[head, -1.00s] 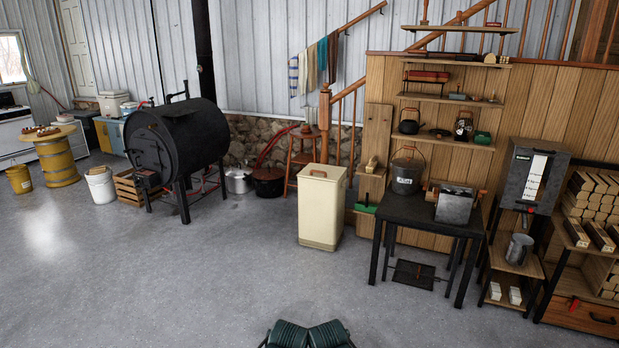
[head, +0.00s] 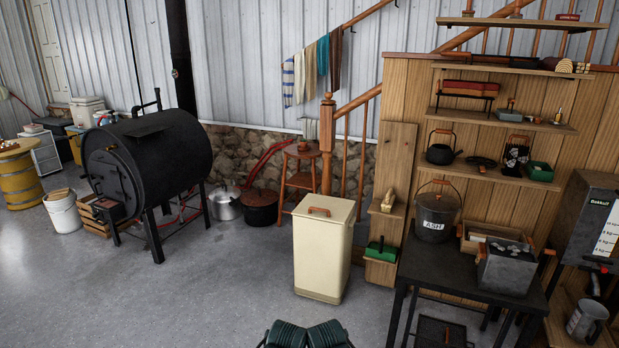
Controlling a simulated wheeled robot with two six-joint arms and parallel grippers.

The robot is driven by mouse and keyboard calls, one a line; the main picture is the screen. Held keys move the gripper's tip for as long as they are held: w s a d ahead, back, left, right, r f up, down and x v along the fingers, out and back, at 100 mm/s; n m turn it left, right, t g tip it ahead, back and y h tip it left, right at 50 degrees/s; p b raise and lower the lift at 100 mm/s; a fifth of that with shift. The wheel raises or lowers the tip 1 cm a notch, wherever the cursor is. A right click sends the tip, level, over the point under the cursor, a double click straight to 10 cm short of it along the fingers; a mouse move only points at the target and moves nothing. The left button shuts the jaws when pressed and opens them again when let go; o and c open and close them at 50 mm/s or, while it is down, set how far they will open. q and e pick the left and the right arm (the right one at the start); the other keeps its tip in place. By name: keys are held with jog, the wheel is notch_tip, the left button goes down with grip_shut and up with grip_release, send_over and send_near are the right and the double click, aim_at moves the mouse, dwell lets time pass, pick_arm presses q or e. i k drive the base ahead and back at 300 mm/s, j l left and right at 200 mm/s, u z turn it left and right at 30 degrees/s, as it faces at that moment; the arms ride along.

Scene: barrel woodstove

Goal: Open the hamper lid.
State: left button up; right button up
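The hamper (head: 320,258) is a tall cream box standing on the concrete floor in the middle of the head view. Its lid (head: 333,209) is shut and carries a reddish-brown handle (head: 319,212) on top. Two dark green ribbed parts at the bottom edge of the head view look like parts of my own body. Neither of my grippers shows in the view.
A black table (head: 450,272) with an ash bucket (head: 437,218) and a metal box (head: 505,267) stands to the right of the hamper. The barrel woodstove (head: 150,165) is at the left. The floor (head: 215,290) in front of and left of the hamper is clear.

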aim_at(325, 204)
jog(key=i+z, duration=0.1)
jog(key=i, duration=0.75)
jog(key=i+j+z, duration=0.1)
jog(key=i, duration=0.75)
jog(key=i+j+z, duration=0.2)
jog(key=i+z, duration=0.15)
jog(key=i, duration=0.15)
jog(key=i+j+z, duration=0.7)
jog(key=i+j, duration=0.1)
jog(key=i, duration=0.1)
